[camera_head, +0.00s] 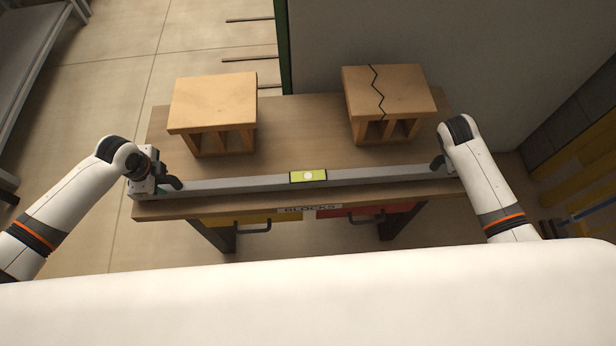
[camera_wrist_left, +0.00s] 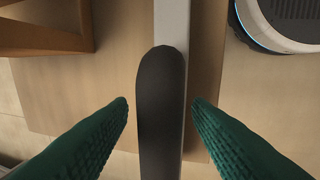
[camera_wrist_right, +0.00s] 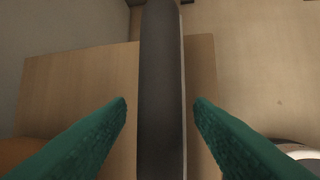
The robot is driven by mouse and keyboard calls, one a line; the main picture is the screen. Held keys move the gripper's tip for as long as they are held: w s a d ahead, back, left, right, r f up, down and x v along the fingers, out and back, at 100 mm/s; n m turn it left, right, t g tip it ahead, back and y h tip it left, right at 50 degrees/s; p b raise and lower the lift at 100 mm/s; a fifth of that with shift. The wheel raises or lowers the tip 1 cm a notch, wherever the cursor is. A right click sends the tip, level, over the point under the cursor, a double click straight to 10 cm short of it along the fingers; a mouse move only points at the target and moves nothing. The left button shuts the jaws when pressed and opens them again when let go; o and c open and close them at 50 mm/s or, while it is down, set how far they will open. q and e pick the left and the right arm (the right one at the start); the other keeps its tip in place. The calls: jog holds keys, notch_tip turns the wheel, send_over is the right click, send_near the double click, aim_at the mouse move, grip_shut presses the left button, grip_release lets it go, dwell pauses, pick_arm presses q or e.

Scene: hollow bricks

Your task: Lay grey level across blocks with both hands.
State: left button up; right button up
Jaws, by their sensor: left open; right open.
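A long grey level (camera_head: 240,184) with a yellow-green vial window (camera_head: 308,176) lies along the front of the wooden table. Two hollow blocks stand behind it, a plain left block (camera_head: 213,101) and a right block (camera_head: 388,91) with a black zigzag crack line on top. My left gripper (camera_head: 172,183) is at the level's left end; in the left wrist view its green fingers are open on either side of the level's dark handle (camera_wrist_left: 160,110). My right gripper (camera_head: 438,163) is at the right end; in the right wrist view its open fingers straddle the dark handle (camera_wrist_right: 160,100).
The table (camera_head: 300,130) has bare top between the two blocks. Its front carries a label reading BLOCKS (camera_head: 310,209), with a yellow drawer (camera_head: 245,218) and a red drawer (camera_head: 365,210) below. A grey wall panel (camera_head: 420,45) stands behind the table.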

pick_arm(q)
grip_shut()
pick_arm(e)
grip_shut()
dwell(1.0)
